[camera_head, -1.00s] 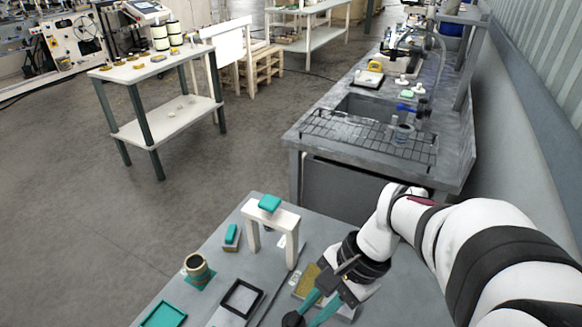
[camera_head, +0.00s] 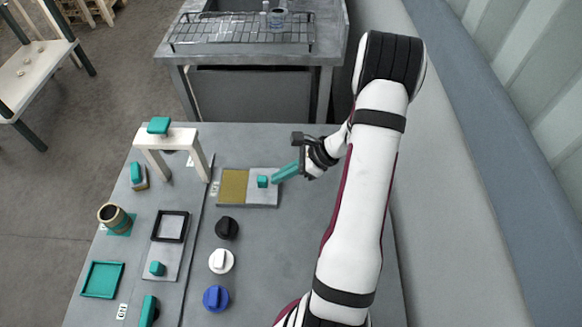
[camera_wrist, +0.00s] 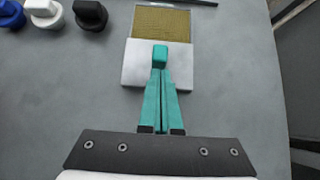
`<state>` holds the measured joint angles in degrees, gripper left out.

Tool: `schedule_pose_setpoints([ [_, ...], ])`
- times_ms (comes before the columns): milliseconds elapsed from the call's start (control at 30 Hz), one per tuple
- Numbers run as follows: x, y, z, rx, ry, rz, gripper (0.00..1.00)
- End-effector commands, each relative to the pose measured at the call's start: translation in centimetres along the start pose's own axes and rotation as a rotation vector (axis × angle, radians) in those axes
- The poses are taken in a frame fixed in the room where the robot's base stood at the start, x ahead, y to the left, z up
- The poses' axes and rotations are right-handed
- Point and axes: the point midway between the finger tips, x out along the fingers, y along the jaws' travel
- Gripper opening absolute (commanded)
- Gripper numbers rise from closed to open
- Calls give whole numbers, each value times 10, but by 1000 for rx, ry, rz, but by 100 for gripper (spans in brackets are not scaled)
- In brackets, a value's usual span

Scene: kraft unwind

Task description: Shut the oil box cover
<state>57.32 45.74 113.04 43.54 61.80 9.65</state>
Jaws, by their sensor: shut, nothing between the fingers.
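The oil box (camera_head: 233,186) shows as a gold-brown open area on its left half in the head view. Its pale grey cover (camera_head: 263,198) lies over the right half, with a small teal knob (camera_head: 262,181) on top. In the wrist view the gold area (camera_wrist: 165,22) is at the top, and the cover (camera_wrist: 140,75) and knob (camera_wrist: 160,54) are below it. My gripper (camera_head: 275,180) is shut and empty. Its teal fingertips (camera_wrist: 161,72) are right beside the knob, on the side away from the gold area; I cannot tell whether they touch it.
Black (camera_head: 227,228), white (camera_head: 222,261) and blue (camera_head: 216,299) round knobs stand in a row in front of the box. A white arch (camera_head: 172,139) with a teal block on top stands to its left. The table right of the box is clear.

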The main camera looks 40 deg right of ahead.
Motion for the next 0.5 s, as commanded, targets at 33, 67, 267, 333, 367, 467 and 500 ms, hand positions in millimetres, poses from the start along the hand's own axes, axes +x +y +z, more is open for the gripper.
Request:
schedule_pose_setpoints([
  [33,3,0,0,0,0,1,0],
  [67,4,0,0,0,0,0,0],
  [267,5,0,0,-1,1,0,0],
  [333,4,0,0,-1,1,0,0],
  [367,5,0,0,-1,1,0,0],
  [467,11,0,6,-3,1,2,0],
  [500,16,0,12,-4,0,3,0],
])
